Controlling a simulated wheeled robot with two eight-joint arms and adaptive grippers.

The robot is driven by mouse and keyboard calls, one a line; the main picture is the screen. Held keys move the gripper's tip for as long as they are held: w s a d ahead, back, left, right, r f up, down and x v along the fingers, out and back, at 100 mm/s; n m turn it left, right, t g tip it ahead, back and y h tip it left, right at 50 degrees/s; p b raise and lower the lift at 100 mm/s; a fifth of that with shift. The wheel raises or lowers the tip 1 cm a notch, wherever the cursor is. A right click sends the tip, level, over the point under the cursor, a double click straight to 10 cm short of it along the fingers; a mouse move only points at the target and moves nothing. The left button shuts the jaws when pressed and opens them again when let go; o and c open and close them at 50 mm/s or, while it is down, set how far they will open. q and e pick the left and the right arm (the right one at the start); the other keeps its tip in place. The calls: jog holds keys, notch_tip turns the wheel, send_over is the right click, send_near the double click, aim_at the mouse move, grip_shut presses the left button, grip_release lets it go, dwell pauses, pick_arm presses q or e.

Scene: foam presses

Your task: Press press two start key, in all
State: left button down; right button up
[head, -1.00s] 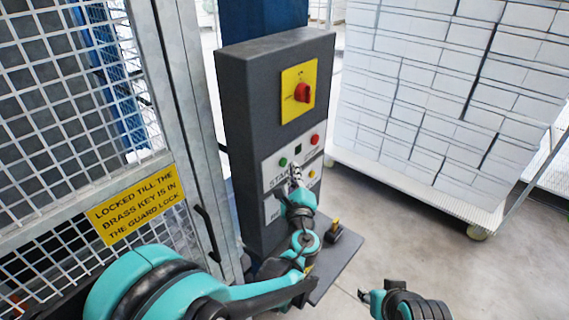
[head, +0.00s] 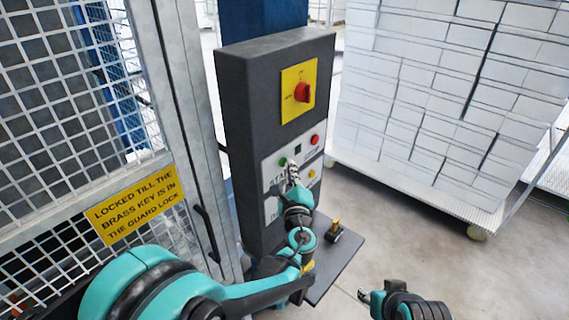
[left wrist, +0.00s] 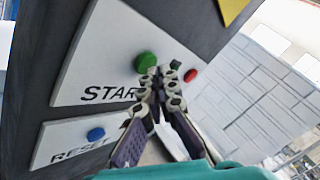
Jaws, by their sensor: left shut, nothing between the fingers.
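The grey control cabinet (head: 250,110) stands in the middle of the head view. Its green start key (head: 283,162) is on a white panel marked START; it shows large in the left wrist view (left wrist: 146,63). My left gripper (head: 291,168) is shut and empty, its tips just right of and below the green key. In the left wrist view its fingertips (left wrist: 160,72) overlap the key's lower right edge; I cannot tell whether they touch it. My right gripper (head: 364,295) is at the bottom, well away from the cabinet; its fingers are too small to judge.
A red button (head: 314,139) is right of the green key, and a blue reset button (left wrist: 95,134) is below it. A red rotary switch (head: 302,92) sits on a yellow plate above. A mesh guard (head: 60,90) stands left, a loaded cart (head: 440,100) right.

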pick_arm(q)
jog(key=shift+w+a, duration=0.2)
jog(key=shift+a, duration=0.15)
dwell(0.6)
jog(key=shift+s+d+b, duration=0.3)
jog(key=shift+s+d, duration=0.2)
jog(key=shift+d, duration=0.25)
jog(key=shift+s+d, duration=0.75)
jog(key=shift+d, duration=0.25)
jog(key=shift+s+d, duration=0.7)
jog(key=shift+d, duration=0.25)
